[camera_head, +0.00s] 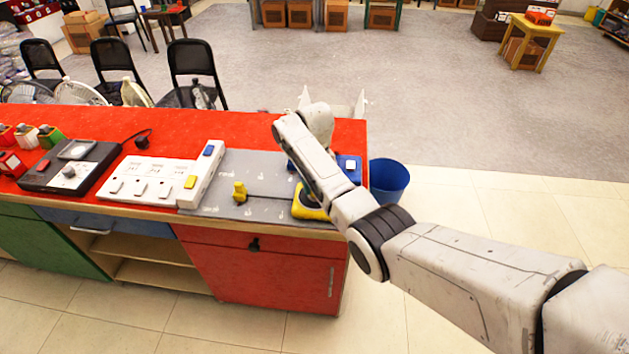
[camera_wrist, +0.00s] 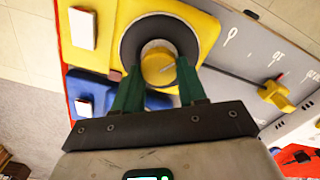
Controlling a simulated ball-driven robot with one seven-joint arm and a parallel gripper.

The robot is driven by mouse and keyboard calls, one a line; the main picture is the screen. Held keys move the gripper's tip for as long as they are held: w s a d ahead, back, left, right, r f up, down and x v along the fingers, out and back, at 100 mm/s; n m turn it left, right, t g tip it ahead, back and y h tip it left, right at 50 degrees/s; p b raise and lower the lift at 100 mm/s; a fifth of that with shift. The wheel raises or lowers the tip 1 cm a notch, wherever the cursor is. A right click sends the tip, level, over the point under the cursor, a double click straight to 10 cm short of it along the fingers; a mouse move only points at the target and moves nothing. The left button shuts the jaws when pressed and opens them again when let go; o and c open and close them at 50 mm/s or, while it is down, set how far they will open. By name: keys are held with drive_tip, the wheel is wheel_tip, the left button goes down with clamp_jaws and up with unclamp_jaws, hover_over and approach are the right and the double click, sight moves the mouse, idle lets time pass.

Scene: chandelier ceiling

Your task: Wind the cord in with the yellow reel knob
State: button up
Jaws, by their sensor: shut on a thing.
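The yellow reel knob (camera_wrist: 158,68) sits inside a dark ring on a yellow base (camera_wrist: 206,25) in the wrist view. My gripper (camera_wrist: 159,76) has its two green fingers down at the ring, one on each side of the knob, shut on it. The dark cord (camera_wrist: 232,77) runs from the yellow base to a yellow cord end piece (camera_wrist: 275,97) on the grey panel. In the head view the cord end piece (camera_head: 240,192) stands left of the yellow base (camera_head: 307,205). My arm hides the knob and fingers there.
The red-topped counter (camera_head: 247,126) also holds a white switch strip (camera_head: 148,178) and a black control box (camera_head: 72,165). A blue block (camera_head: 349,166) sits behind the yellow base. A blue bin (camera_head: 389,182) stands at the counter's right end. Floor to the right is clear.

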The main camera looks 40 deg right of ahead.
drive_tip(key=m, duration=0.3)
drive_tip(key=shift+m, duration=0.3)
drive_tip(key=m, duration=0.3)
drive_tip(key=shift+d+m+p, duration=0.1)
drive_tip(key=shift+m+p, duration=0.2)
drive_tip(key=shift+p, duration=0.1)
drive_tip(key=m, duration=0.3)
drive_tip(key=shift+s+m, duration=0.1)
drive_tip(key=shift+m, duration=0.3)
drive_tip(key=m, duration=0.3)
drive_tip(key=shift+m, duration=0.3)
drive_tip(key=m, duration=0.3)
drive_tip(key=shift+s+m, duration=0.1)
drive_tip(key=shift+m, duration=0.2)
drive_tip(key=m+b, duration=0.1)
drive_tip(key=m, duration=0.2)
drive_tip(key=shift+m, duration=0.3)
drive_tip(key=m+b, duration=0.1)
drive_tip(key=m, duration=0.5)
drive_tip(key=shift+s+m, duration=0.15)
drive_tip(key=shift+m, duration=0.15)
